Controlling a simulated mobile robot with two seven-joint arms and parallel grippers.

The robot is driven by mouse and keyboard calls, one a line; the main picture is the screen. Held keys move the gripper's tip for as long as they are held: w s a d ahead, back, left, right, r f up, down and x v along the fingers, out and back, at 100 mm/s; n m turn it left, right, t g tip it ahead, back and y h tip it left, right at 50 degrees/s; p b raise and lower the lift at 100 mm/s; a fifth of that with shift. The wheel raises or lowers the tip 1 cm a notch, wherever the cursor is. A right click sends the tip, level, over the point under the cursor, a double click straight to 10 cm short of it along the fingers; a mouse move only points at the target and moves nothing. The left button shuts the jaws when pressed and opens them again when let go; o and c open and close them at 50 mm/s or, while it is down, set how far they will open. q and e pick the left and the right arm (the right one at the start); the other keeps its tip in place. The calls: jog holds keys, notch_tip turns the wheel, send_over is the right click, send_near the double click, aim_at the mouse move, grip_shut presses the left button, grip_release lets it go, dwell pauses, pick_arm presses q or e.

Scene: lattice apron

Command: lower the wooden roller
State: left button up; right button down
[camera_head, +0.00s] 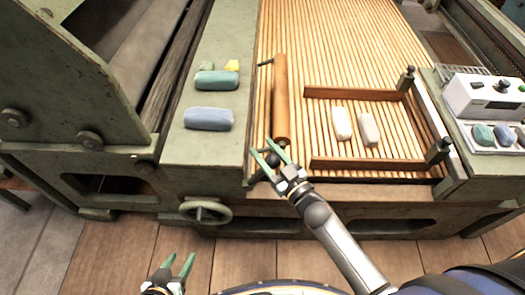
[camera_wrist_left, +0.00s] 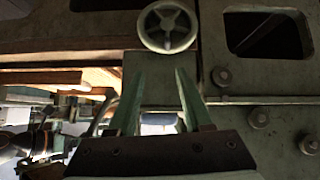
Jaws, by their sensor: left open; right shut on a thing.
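The wooden roller (camera_head: 281,95) is a long brown cylinder on the left side of the slatted bed (camera_head: 330,50), pointing away from me. A dark rod sticks out at its far end. Whether it rests on the slats or is raised, I cannot tell. My right gripper (camera_head: 270,156) is at the roller's near end, shut on the dark round knob of its handle; the fingers partly hide the knob. My left gripper (camera_head: 179,264) is open and empty, low in front of the machine. Its two green fingers also show in the left wrist view (camera_wrist_left: 158,100).
A wooden frame (camera_head: 310,130) with two pale blocks (camera_head: 355,126) lies right of the roller. Teal and blue-grey blocks (camera_head: 208,119) sit on the green ledge (camera_head: 205,152) at left. A handwheel (camera_head: 205,211) juts from the machine's front. A white control box (camera_head: 485,97) stands at right.

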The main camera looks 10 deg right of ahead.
pick_arm(q)
notch_tip(320, 180, down, 7)
jog(key=b, duration=0.9)
jog(key=w+r+m+t+h+b, duration=0.1)
jog(key=w+r+t, duration=0.1)
jog(key=r, duration=0.6)
jog(key=w+r+m+t+h+b, duration=0.1)
jog(key=w+r+t+h, duration=0.1)
jog(key=r+t, duration=0.3)
jog(key=w+r+m+t+h+b, duration=0.1)
jog(key=w+r+m+t+b, duration=0.1)
jog(key=r, duration=1)
jog(key=shift+w+d+r+t, duration=0.3)
jog(key=shift+w+t, duration=0.45)
jog(key=shift+t, duration=0.25)
pick_arm(e)
jog(key=s+d+f+m+t+h, duration=0.2)
jog(key=d+f+m+t, duration=0.4)
jog(key=d+f+m, duration=0.2)
jog(key=m, duration=0.2)
jog(key=shift+s+f+m+h, duration=0.2)
jog(key=shift+m+h, duration=0.1)
jog(key=shift+m, duration=0.1)
pick_arm(q)
jog(key=shift+f, duration=0.1)
pick_arm(e)
jog(key=c, duration=0.6)
grip_release()
jog(key=shift+o, duration=1.4)
jog(key=shift+r, duration=0.1)
